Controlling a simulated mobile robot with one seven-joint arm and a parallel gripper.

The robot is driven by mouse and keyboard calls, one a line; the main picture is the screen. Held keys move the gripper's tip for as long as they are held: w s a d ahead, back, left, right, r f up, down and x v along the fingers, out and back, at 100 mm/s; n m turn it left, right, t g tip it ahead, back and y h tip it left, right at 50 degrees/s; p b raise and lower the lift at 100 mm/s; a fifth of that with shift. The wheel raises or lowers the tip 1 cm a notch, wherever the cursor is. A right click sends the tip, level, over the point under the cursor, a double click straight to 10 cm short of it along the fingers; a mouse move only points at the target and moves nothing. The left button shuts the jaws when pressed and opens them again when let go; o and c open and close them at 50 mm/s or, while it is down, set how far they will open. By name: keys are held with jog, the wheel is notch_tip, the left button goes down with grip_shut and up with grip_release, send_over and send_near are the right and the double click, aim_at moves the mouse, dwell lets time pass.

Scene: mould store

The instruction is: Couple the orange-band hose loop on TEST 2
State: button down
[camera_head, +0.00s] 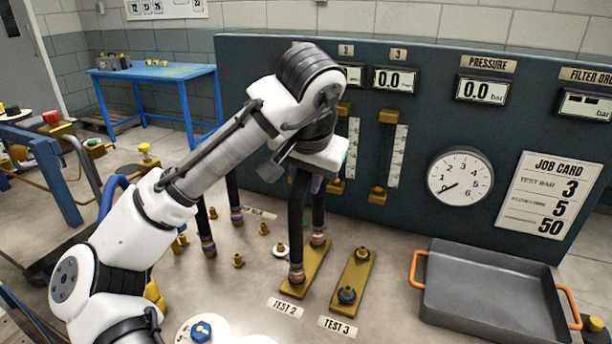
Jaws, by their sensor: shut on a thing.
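The black hose loop (297,225) hangs below my gripper (309,172), which is shut on its upper part. My wrist hides the top of the loop and most of the fingers. Its two legs reach down to the brass TEST 2 plate (294,289), one end at the near fitting and one at the far fitting. Orange-brown bands show near the ends. I cannot tell whether the ends are fully seated on the fittings. The TEST 2 label (285,308) lies in front of the plate.
The TEST 3 plate (353,279) stands just right, with bare fittings. Another dark hose (203,222) stands to the left among small brass fittings (239,261). A grey tray (490,290) with orange handles is at right. The panel (420,130) with gauges rises behind.

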jog(key=c, duration=1.1)
grip_release()
jog(key=shift+c, duration=0.2)
jog(key=v, duration=1.3)
jog(key=shift+s+r, duration=0.15)
jog(key=shift+r, duration=0.2)
